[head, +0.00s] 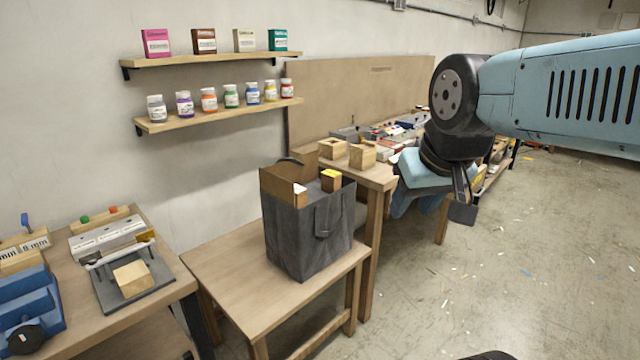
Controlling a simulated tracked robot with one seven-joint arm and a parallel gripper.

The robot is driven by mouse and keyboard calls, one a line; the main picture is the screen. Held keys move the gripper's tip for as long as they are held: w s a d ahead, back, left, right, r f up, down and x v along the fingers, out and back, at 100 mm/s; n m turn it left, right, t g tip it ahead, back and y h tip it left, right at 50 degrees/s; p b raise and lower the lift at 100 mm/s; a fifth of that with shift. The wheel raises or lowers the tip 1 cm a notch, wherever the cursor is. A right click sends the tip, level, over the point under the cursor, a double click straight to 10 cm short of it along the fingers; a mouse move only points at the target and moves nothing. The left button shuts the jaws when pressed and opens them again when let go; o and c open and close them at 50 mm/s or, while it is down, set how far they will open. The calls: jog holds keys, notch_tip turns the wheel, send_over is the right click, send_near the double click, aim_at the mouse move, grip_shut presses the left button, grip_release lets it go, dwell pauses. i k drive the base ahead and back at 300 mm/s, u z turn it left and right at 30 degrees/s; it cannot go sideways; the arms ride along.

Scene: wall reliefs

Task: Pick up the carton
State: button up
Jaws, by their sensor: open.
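Several small cartons stand upright on the upper wall shelf: a pink carton (156,43), a brown carton (204,41), a beige carton (244,40) and a teal carton (278,40). A dark grey bag (310,235) stands on a low wooden table and holds tan board-like pieces (283,185) that may be part of an open carton. I cannot tell which one is the task's carton. My gripper (462,204) hangs at the right, pointing down, well apart from the bag and the shelves. It is open, nothing shows in it, and its fingers are partly hidden.
Several labelled jars (231,97) line the lower shelf. The low table (225,265) has bare wood left of the bag. A workbench (385,178) with wooden blocks stands behind it. A left bench (150,300) holds a blue vise (25,308). Floor (540,260) at right is mostly open.

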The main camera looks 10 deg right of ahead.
aim_at(331, 180)
jog(key=u, duration=0.05)
jog(key=i, duration=0.95)
jog(key=z, duration=0.1)
